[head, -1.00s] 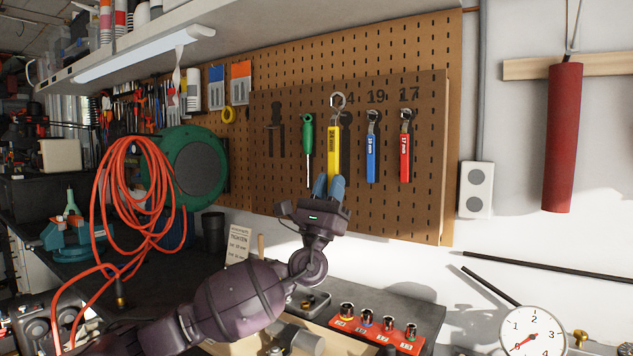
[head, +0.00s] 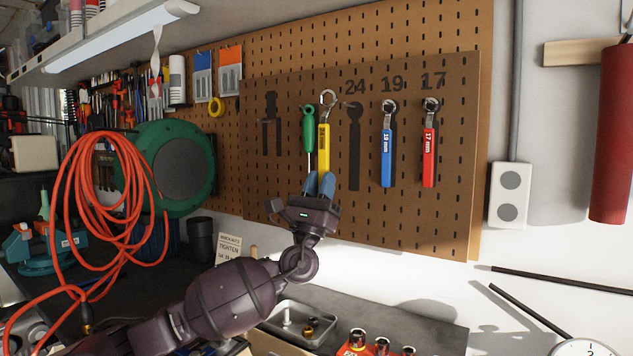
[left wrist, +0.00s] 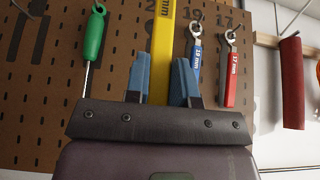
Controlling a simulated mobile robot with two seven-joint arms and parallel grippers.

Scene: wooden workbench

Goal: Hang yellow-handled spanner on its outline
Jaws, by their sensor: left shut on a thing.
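The yellow-handled spanner (head: 324,138) is upright, its ring end up, in front of the pegboard. My left gripper (head: 319,184) is shut on the lower end of its handle; the left wrist view shows the yellow handle (left wrist: 164,60) between the blue fingertips (left wrist: 163,80). The dark spanner outline (head: 354,150) under the number 24 is bare and lies to the right of the held spanner. The spanner overlaps the edge of the green screwdriver (head: 308,130) in the head view; whether they touch I cannot tell. My right gripper is not in view.
A blue spanner (head: 387,145) and a red spanner (head: 429,145) hang under 19 and 17. Another dark outline (head: 271,125) is bare at the left. An orange hose (head: 85,215) and green reel (head: 175,168) stand left. A socket tray (head: 365,346) lies below on the bench.

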